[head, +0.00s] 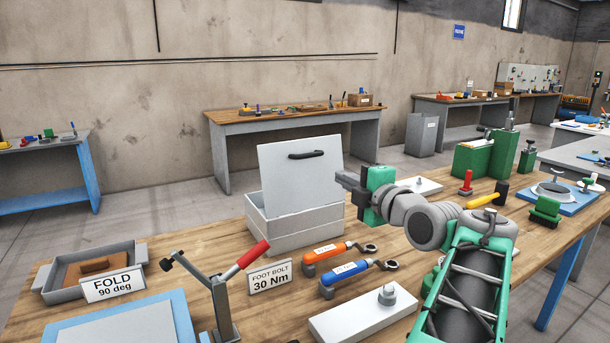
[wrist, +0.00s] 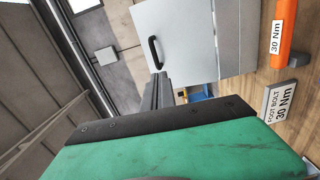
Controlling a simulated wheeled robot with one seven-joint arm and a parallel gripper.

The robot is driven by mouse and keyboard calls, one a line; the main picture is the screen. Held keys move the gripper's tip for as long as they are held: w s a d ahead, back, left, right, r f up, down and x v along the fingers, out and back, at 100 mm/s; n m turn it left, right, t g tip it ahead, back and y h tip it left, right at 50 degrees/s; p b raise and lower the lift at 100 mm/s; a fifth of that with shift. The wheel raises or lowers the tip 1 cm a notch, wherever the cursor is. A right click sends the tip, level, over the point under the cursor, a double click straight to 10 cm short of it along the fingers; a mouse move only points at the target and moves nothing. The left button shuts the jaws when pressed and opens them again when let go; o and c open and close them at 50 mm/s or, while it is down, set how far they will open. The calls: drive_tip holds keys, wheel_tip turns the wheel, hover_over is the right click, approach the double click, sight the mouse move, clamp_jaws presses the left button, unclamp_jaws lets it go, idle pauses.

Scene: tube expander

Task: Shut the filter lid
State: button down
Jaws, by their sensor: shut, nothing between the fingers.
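The filter box (head: 295,222) is a pale grey box on the wooden bench. Its lid (head: 300,180) stands up, open, at the back of the box, with a black handle (head: 308,155) on its face. In the wrist view the lid (wrist: 190,40) shows with its handle (wrist: 154,52), and the picture is turned sideways. My gripper (head: 340,181) is to the right of the lid, at about the height of its middle, shut and empty. In the wrist view the shut fingers (wrist: 157,90) appear close to the lid's handle end; I cannot tell whether they touch.
Orange (head: 325,255) and blue (head: 345,277) torque wrenches lie before the box. A "FOOT BOLT 30 Nm" sign (head: 270,277) and a red-handled lever (head: 240,262) stand at front left. Green blocks (head: 475,155) stand at back right.

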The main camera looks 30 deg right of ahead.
sight(311, 155)
drive_tip(key=shift+n, duration=0.3)
drive_tip(key=w+p, duration=0.1)
drive_tip(key=w, duration=0.3)
drive_tip(key=w+d+p, duration=0.1)
drive_tip(key=w, duration=0.3)
drive_tip(key=w+r, duration=0.1)
drive_tip(key=w, duration=0.3)
drive_tip(key=shift+w+d+p, duration=0.2)
drive_tip(key=shift+p, duration=0.2)
drive_tip(key=shift+w+d+f, duration=0.1)
drive_tip(key=shift+w+f, duration=0.05)
drive_tip(key=shift+w, duration=0.35)
